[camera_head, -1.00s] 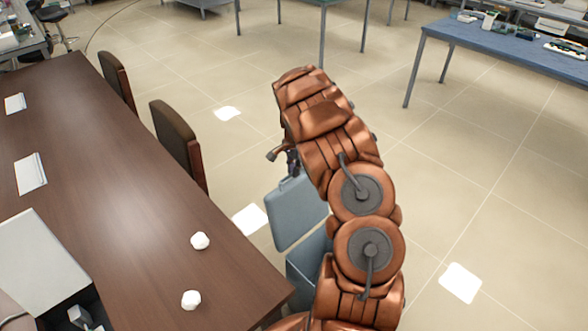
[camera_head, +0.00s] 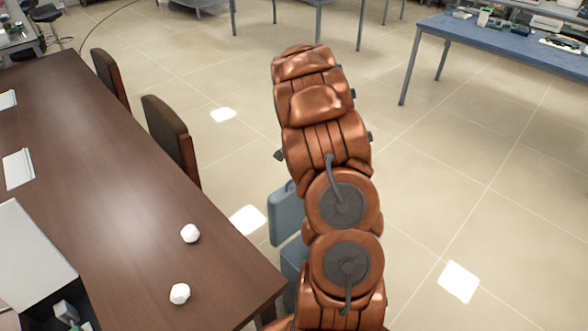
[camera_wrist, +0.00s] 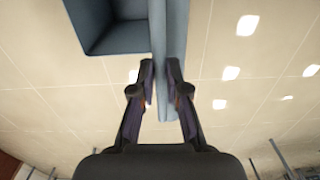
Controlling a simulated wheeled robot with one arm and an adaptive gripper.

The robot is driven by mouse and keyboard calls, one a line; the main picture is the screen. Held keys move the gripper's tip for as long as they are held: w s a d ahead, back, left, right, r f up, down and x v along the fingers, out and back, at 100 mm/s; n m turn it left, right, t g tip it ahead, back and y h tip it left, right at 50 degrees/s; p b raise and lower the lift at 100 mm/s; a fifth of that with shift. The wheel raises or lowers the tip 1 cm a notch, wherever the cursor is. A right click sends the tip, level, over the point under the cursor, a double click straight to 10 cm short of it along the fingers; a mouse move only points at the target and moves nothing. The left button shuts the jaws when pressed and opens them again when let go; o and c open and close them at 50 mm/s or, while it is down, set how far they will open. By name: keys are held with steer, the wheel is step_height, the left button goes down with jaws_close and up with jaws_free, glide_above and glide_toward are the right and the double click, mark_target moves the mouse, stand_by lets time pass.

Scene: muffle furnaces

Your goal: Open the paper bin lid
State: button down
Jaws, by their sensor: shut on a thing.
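The blue-grey paper bin (camera_head: 292,262) stands beside the table's right end, mostly behind my arm. Its lid (camera_head: 284,212) is raised, standing roughly upright above the bin. In the wrist view the bin's open top (camera_wrist: 112,22) shows at upper left, and the lid (camera_wrist: 172,35) is seen nearly edge-on. My gripper (camera_wrist: 160,75) is shut on the lid's edge, with one finger on each side. My gripper is hidden behind my arm in the head view.
A dark brown table (camera_head: 130,190) at left carries two white crumpled paper balls (camera_head: 190,233) (camera_head: 179,293). Two brown chairs (camera_head: 170,140) (camera_head: 110,78) stand along its far side. A blue table (camera_head: 510,45) is at back right. Tiled floor to the right is clear.

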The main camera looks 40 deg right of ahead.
steer(key=shift+d, duration=0.1)
steer(key=c, duration=1.2)
jaws_free()
steer(key=shift+r, duration=0.1)
step_height(320, 180, up, 12)
steer(key=shift+s+f, duration=0.1)
steer(key=shift+s, duration=0.05)
